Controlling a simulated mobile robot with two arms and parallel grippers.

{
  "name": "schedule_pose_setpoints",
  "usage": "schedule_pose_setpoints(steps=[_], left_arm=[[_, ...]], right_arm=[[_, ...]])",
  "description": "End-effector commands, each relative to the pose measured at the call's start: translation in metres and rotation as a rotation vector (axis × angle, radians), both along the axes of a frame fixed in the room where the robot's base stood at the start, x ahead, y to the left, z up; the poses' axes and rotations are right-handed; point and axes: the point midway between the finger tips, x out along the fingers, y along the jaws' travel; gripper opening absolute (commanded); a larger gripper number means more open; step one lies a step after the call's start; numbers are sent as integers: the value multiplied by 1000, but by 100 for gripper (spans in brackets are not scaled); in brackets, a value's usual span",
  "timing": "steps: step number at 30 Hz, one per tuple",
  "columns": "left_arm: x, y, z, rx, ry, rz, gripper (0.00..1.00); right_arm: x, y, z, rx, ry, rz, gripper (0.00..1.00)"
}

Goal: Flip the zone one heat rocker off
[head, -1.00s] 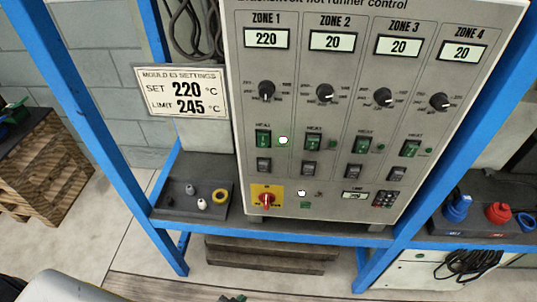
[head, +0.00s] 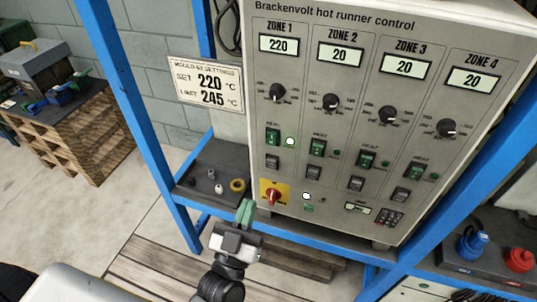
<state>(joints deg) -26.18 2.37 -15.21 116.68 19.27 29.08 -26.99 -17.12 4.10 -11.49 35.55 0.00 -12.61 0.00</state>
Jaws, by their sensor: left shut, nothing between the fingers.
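The hot runner control cabinet (head: 330,205) stands in a blue frame. Its zone 1 column has a display (head: 279,44) reading 220, a knob (head: 277,92), and a green heat rocker (head: 272,137) with a lit lamp (head: 290,141) beside it. A dark switch (head: 272,162) sits below the rocker. My left gripper (head: 246,208), with green fingertips, is shut and empty. It shows in front of the cabinet's lower left, below the zone 1 rocker in the picture and apart from it. My right gripper is not in view.
A red rotary switch (head: 271,197) on a yellow plate is near my left gripper. A shelf tray (head: 200,188) with small caps lies to its left. Blue posts (head: 130,110) flank the cabinet. Zones 2 to 4 read 20, with unlit heat lamps.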

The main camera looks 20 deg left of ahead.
Motion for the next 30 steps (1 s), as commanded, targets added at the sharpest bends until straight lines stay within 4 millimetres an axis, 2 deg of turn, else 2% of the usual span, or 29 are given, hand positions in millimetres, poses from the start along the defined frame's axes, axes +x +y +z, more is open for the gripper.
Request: schedule_pose_setpoints(steps=[5, 8, 21, 25, 30], left_arm=[[4, 0, 2, 0, 1, 0, 0], [14, 0, 8, 1, -2, 0, 0], [94, -3, 51, 0, -1, -1, 0], [113, -4, 39, 2, 3, -1, 0], [125, -5, 34, 2, 2, -1, 0]], right_arm=[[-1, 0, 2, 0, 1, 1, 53], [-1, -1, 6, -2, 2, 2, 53], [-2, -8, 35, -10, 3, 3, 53], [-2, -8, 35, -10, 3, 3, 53], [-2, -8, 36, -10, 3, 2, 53]])
